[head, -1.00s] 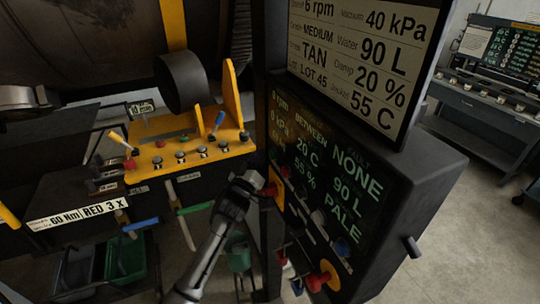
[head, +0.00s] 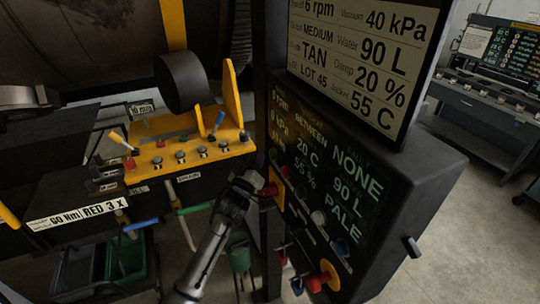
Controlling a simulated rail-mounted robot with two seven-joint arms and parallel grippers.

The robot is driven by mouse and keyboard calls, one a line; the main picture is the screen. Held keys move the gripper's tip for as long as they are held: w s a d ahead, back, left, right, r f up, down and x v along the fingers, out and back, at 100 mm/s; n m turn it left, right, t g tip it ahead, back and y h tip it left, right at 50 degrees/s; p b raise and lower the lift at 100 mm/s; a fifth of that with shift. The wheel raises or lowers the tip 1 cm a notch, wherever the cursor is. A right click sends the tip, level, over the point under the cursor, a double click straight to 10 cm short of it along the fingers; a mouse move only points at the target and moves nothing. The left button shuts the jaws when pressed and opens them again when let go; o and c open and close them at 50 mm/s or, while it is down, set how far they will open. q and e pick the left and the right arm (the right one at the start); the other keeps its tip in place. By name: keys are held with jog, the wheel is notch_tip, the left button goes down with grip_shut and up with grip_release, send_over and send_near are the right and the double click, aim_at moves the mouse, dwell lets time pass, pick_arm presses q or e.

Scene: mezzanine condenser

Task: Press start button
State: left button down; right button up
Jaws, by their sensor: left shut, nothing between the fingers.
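The black control box (head: 425,190) stands right of centre, with a lit display (head: 330,180) on its slanted face. Below the display are a white button (head: 318,217), a blue button (head: 342,248) and a red mushroom button (head: 322,278) on yellow. A red knob (head: 269,190) sits on a yellow plate at the box's left edge. No label reading start is legible. My left gripper (head: 253,181) is shut and empty, beside the red knob; I cannot tell whether they touch. My right gripper is not in view.
A sign board (head: 360,60) with settings stands above the box. A yellow panel (head: 190,152) with several small controls and levers is at left, under a large drum (head: 80,50). A green bin (head: 130,258) is below. Open floor (head: 450,240) lies to the right.

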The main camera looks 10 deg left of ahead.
pick_arm(q)
jog(key=shift+w+d, duration=0.25)
jog(key=shift+d, duration=0.1)
jog(key=shift+w+d+b, duration=0.1)
jog(key=shift+d+b, duration=0.05)
jog(key=shift+b, duration=0.15)
dwell(0.5)
